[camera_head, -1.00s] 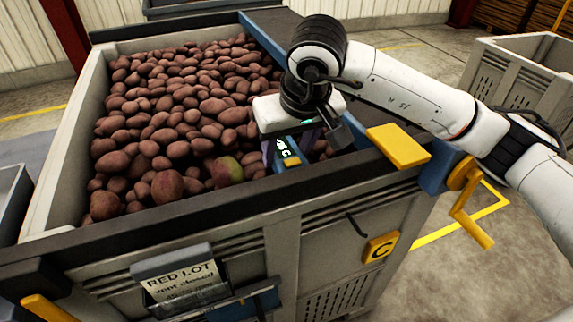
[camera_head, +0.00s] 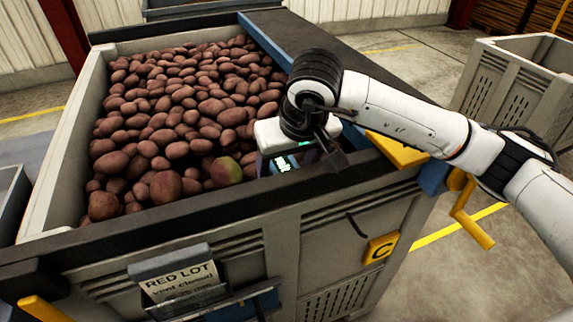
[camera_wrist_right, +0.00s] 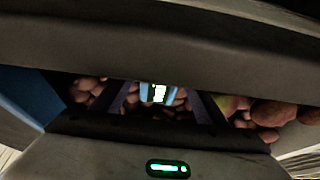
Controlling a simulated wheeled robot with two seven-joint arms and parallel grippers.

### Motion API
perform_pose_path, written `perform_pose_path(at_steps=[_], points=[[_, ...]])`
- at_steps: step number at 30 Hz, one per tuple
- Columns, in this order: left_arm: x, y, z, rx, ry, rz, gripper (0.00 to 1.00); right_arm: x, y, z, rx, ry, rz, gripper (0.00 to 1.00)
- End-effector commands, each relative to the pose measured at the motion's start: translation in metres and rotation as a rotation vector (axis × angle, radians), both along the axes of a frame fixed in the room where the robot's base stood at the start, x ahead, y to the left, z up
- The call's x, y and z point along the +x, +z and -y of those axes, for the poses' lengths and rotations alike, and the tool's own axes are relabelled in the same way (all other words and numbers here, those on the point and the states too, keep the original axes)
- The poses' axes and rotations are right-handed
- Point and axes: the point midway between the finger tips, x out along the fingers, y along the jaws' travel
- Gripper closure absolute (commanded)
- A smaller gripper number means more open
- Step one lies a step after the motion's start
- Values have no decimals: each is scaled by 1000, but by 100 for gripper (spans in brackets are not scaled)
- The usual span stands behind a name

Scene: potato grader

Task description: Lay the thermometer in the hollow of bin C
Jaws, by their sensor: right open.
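Bin C (camera_head: 330,235) is a grey crate of red potatoes (camera_head: 185,110) with a yellow C tag (camera_head: 381,248) on its front. My right gripper (camera_head: 287,166) reaches down inside its front right part, behind the front rim. The thermometer, with a lit display (camera_head: 284,164), is low at the fingers and mostly hidden by the gripper and rim. In the right wrist view the thermometer (camera_wrist_right: 158,94) sits between the open fingers with gaps on both sides, potatoes around it. I cannot tell how it rests; the hollow is hidden. My left gripper is not in view.
The bin's dark front rim (camera_head: 150,237) runs close in front of the gripper. A yellow plate (camera_head: 398,150) and a yellow crank (camera_head: 472,215) are at the right corner. A RED LOT card (camera_head: 180,283) hangs on the front. Another crate (camera_head: 520,85) stands at right.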

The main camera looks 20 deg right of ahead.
Motion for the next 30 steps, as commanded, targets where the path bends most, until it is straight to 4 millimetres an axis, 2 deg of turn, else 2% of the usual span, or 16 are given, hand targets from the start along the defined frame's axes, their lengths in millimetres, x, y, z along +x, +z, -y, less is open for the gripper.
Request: perform_pose_path(at_steps=[5, 7, 15, 21, 25, 30], points=[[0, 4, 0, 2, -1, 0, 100, -1, 7, 0, 1, 0, 2, 33], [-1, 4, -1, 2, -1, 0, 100, -4, 16, 0, 2, 2, 4, 33], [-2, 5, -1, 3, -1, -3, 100, -26, 71, 1, 1, 1, 7, 33], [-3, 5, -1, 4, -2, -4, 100, -40, 101, 1, 1, 0, 3, 33], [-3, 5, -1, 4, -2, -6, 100, -44, 111, 1, 1, 0, 2, 33], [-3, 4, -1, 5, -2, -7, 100, -46, 114, 2, 0, 0, 0, 33]])
